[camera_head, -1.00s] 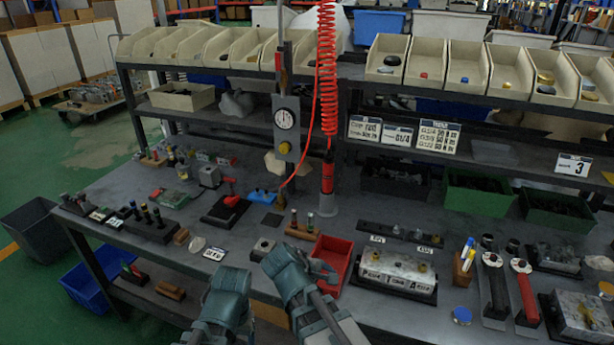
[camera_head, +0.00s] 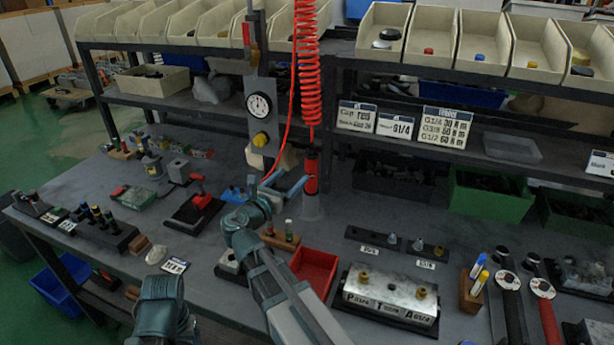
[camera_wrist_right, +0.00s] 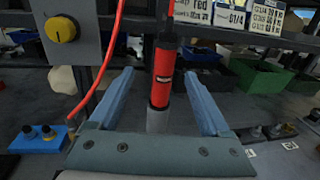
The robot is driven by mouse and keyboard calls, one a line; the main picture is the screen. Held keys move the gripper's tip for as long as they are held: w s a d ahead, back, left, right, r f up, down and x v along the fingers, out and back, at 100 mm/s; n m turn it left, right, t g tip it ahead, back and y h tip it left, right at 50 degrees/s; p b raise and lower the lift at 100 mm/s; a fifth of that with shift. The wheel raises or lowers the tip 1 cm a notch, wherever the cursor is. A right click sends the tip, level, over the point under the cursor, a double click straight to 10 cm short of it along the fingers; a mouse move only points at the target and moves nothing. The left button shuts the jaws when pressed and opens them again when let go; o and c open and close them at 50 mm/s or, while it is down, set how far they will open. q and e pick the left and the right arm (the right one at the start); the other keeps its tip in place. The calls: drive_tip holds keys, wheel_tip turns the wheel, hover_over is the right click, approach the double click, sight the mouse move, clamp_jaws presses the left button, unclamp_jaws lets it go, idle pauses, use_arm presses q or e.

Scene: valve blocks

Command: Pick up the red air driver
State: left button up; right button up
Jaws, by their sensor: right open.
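The red air driver (camera_head: 311,172) is a red cylinder with black ends, upright under a red coiled hose. Its lower end is in a pale grey holder (camera_head: 312,206) on the bench. My right gripper (camera_head: 293,178) is open and empty, just left of and in front of the driver in the head view. In the right wrist view the driver (camera_wrist_right: 162,82) shows upright between the two blue fingers, with clear gaps on both sides. I cannot tell whether the fingertips reach past it. My left arm shows at lower left; its jaws are not visible.
A gauge panel (camera_head: 260,122) with a yellow knob stands left of the driver, and a thin red hose loops beside it. A red tray (camera_head: 315,272) and a metal valve block (camera_head: 388,292) lie in front. Shelves with bins (camera_head: 433,42) rise behind.

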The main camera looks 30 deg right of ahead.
sight(316, 159)
drive_tip(key=x, duration=0.8)
drive_tip(key=shift+d, duration=0.15)
drive_tip(key=x, duration=0.5)
drive_tip(key=shift+s+d+f, duration=0.25)
drive_tip(key=shift+s+d, duration=0.05)
clamp_jaws()
